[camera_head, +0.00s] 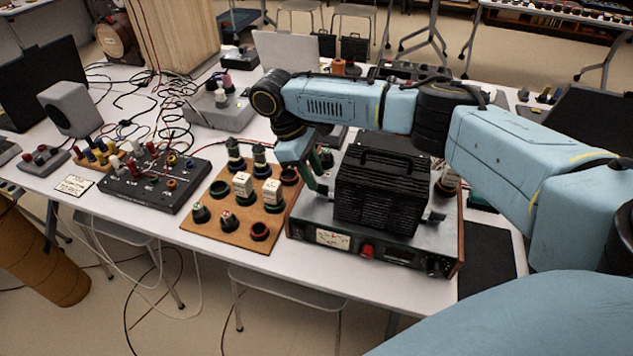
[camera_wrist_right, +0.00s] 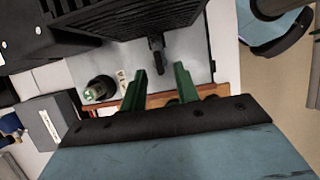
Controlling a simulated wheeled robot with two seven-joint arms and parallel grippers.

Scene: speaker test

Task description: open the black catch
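A black ribbed case with a handle on top (camera_head: 378,195) stands on a grey instrument with a meter and a red knob (camera_head: 318,237). A small black catch (camera_wrist_right: 157,58) sticks out from the case in the right wrist view; whether it is open or closed I cannot tell. A similar black fitting (camera_head: 433,216) shows at the case's right side. My left gripper is not in view.
An orange-brown board with knobs and jars (camera_head: 222,236) lies close left of the instrument. Further left are a black control panel (camera_head: 150,183), cables and a grey speaker (camera_head: 69,108). A black mat (camera_head: 486,262) lies to the right.

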